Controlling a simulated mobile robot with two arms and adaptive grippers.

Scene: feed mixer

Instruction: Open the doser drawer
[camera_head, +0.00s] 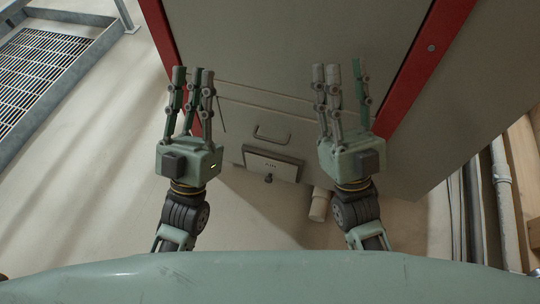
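The grey cabinet has a lower front panel with a dark bar handle (271,139). Just below it is a small light labelled front (272,166) with a dark knob (268,179). I cannot tell which of these is the doser drawer; neither front visibly stands out as pulled open. My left gripper (192,77) is open and empty, left of the handle, its fingers pointing up the picture. My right gripper (342,77) is open and empty, right of the handle, fingers pointing the same way. Neither gripper visibly holds the handle or knob.
The cabinet has red edge posts (425,65) on both sides. A pale cylindrical pipe end (319,205) shows below the cabinet, beside my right gripper. A metal grating (40,70) is at far left, and pipes and wooden planks (520,170) at far right.

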